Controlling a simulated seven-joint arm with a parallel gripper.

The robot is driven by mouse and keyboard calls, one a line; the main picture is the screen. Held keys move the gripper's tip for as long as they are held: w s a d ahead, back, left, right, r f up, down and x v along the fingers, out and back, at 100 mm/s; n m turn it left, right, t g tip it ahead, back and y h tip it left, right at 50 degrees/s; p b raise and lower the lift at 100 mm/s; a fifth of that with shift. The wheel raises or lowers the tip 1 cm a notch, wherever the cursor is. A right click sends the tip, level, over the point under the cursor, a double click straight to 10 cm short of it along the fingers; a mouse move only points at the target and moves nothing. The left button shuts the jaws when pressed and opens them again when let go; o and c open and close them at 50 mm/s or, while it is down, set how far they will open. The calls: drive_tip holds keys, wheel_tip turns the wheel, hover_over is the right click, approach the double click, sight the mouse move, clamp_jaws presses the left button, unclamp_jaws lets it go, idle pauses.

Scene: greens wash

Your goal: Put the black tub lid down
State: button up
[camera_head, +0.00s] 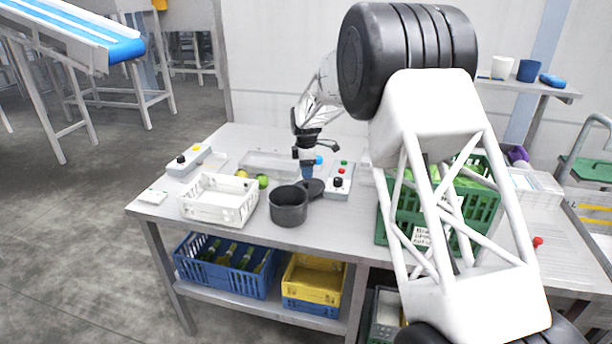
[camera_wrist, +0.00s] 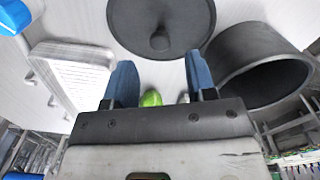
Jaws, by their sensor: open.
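The black tub lid (camera_head: 316,188), a dark round disc, appears to lie flat on the table just right of the black tub (camera_head: 289,207). In the wrist view the lid (camera_wrist: 183,22) shows its round knob (camera_wrist: 160,41) upward and is partly cut off by the top edge. The open tub (camera_wrist: 258,62) stands beside it at the right. My gripper (camera_head: 307,178) points down above the lid. In the wrist view its two blue fingers (camera_wrist: 160,66) are wide apart with nothing between them, and the knob shows beyond the tips.
A white crate (camera_head: 217,203) stands left of the tub. A control box with coloured buttons (camera_head: 338,183) is close right of the lid, and a green crate (camera_head: 408,228) is further right. Another control box (camera_head: 188,160) sits at the far left. The front table edge is clear.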

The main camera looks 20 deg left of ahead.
sight(308, 183)
wheel_tip(308, 183, up, 10)
drive_tip(key=shift+f, duration=0.2)
idle(1.0)
drive_tip(key=s+d+r+m+t, duration=0.1)
drive_tip(key=s+d+r+m, duration=0.5)
drive_tip(key=s+d, duration=0.7)
drive_tip(key=s+d+r+m, duration=0.5)
drive_tip(key=s+d+r, duration=0.5)
drive_tip(key=d, duration=0.5)
drive_tip(key=s+d+f+m, duration=0.2)
drive_tip(key=s+d+m, duration=0.2)
drive_tip(key=s, duration=0.7)
drive_tip(key=s+d+f+m+t, duration=0.1)
drive_tip(key=s+d+f+m, duration=0.2)
drive_tip(key=s, duration=0.9)
drive_tip(key=s+d+f+m, duration=0.3)
drive_tip(key=s+d, duration=0.5)
drive_tip(key=s, duration=0.4)
drive_tip(key=shift+s+d+f+m+t, duration=0.2)
drive_tip(key=shift+s+m+t, duration=0.1)
drive_tip(key=shift+m, duration=0.5)
